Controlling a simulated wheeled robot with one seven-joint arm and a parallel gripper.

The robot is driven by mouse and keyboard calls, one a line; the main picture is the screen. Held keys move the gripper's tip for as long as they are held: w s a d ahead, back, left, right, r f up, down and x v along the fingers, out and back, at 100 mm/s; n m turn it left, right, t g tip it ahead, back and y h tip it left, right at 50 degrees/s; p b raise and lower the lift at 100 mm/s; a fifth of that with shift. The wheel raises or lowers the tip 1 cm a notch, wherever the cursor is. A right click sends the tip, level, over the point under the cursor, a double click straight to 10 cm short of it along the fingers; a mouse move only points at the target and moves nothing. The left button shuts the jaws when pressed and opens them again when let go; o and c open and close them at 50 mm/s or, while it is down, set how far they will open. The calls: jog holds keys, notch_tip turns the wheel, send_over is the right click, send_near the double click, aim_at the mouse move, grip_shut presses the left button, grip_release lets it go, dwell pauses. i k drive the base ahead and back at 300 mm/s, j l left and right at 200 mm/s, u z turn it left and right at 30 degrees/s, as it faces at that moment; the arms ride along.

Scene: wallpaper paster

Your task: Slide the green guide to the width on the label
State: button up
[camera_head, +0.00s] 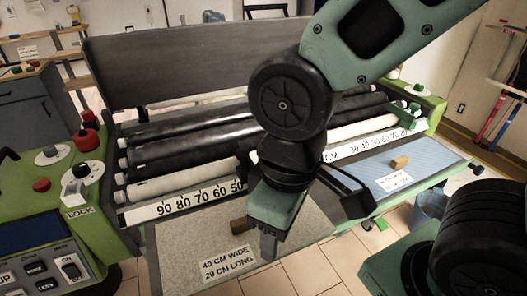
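A green guide (411,115) stands at the right end of the right-hand centimetre scale (372,138), near the 80 mark. The label (229,263) on the grey sheet at front left reads "40 CM WIDE, 20 CM LONG". A second label (396,182) lies on the blue sheet at right; its text is too small to read. My gripper (312,222) hangs at the centre, over the sheets and in front of the scale, left of and apart from the green guide. It hides the middle of the scale, and its finger opening is unclear.
Dark and pale rollers (190,150) lie behind the scale. A green control console (50,215) with buttons, knobs and a LOCK label is at left. Small wooden blocks rest on the grey sheet (238,224) and the blue sheet (400,162). A blue bucket (430,208) stands at right.

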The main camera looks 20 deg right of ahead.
aim_at(407, 121)
jog(key=z, duration=1.45)
jog(key=i+l+u, duration=0.1)
jog(key=i+l, duration=0.15)
jog(key=i, duration=0.25)
jog(key=i+l+u, duration=0.1)
jog(key=i+l, duration=0.2)
jog(key=i, duration=0.15)
